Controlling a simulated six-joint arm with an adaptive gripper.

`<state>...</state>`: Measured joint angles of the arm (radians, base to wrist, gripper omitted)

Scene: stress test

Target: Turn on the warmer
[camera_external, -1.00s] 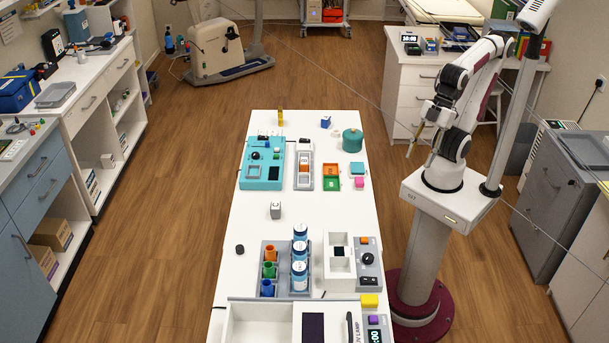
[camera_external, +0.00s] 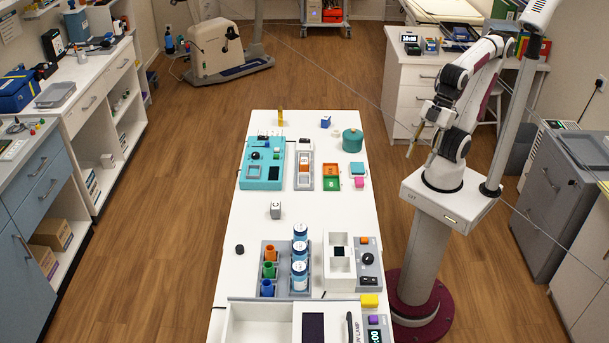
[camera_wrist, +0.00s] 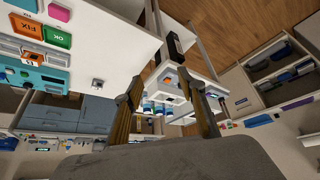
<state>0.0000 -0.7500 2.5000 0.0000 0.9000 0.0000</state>
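My gripper (camera_external: 421,154) is raised at the right, off the white table's (camera_external: 265,222) right edge and away from everything on it. In the wrist view its two fingers (camera_wrist: 163,92) stand apart with nothing between them. No device is clearly labelled as the warmer. One candidate is the white and grey unit with a grey panel (camera_external: 369,270), with an orange button, a black knob (camera_external: 368,258) and a dark switch. Another is the teal unit (camera_external: 262,172) with a black knob at the far left. I cannot tell which is the warmer, or read any switch position.
Blue-white jars (camera_external: 299,275) and coloured cups stand in a rack left of the grey panel. A teal round pot (camera_external: 352,140) stands at the far right.

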